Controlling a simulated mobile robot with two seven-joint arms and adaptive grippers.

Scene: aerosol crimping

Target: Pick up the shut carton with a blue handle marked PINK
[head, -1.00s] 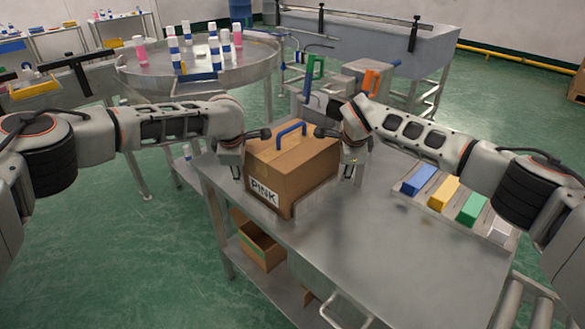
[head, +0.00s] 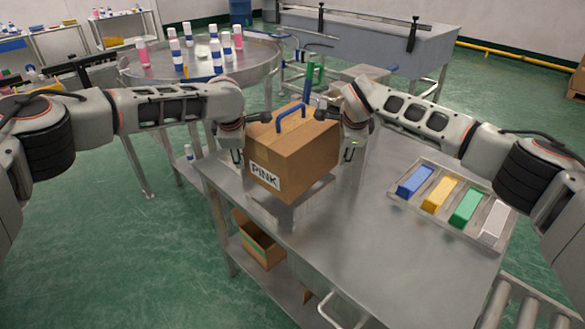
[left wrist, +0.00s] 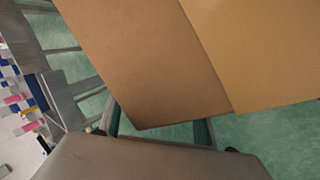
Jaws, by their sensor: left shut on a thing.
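The brown shut carton (head: 300,160) has a blue handle (head: 290,117) on top and a white label reading PINK (head: 265,176). It is raised slightly above the metal table, tilted a little, with a shadow under it. My left gripper (head: 248,140) is against its left side, shut on it. My right gripper (head: 340,125) is at its right side; its fingers are partly hidden, so whether they are open or shut is unclear. In the left wrist view the carton (left wrist: 150,60) fills much of the upper part, close to the gripper.
A tray (head: 480,238) on the right of the table (head: 370,270) holds blue, yellow, green and white blocks. An open carton (head: 260,247) sits on the lower shelf. A round table (head: 135,75) with several bottles stands behind. The table front is clear.

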